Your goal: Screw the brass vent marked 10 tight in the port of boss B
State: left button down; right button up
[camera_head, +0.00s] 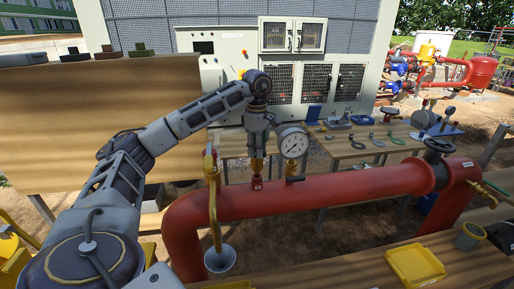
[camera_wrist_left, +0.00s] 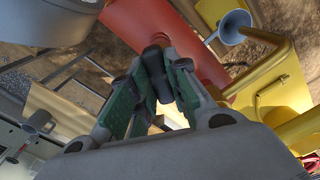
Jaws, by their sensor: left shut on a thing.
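The vent stands upright over a short red boss (camera_head: 257,183) with a small pale label, too small to read. Whether the vent is seated in the port cannot be told. My right gripper is not in view.
A pressure gauge (camera_head: 292,142) stands on the red pipe (camera_head: 340,189) close right of the gripper. A curved brass pipe (camera_head: 212,195) rises at left above a grey funnel (camera_head: 220,260). A yellow bin (camera_head: 416,266) lies on the front bench.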

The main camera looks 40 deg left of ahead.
aim_at(257, 162)
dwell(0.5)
pick_arm(q)
jog(key=shift+f+b, duration=0.7)
jog(key=shift+f, duration=0.55)
dwell(0.6)
jog(key=shift+r+m, duration=0.1)
jog(key=shift+m, duration=0.6)
jog(key=m+p, duration=0.1)
jog(key=m, duration=0.2)
jog(key=shift+m, duration=0.4)
jog(key=shift+f+m, duration=0.2)
jog(key=shift+m, duration=1.2)
jog(key=c, duration=1.3)
grip_release()
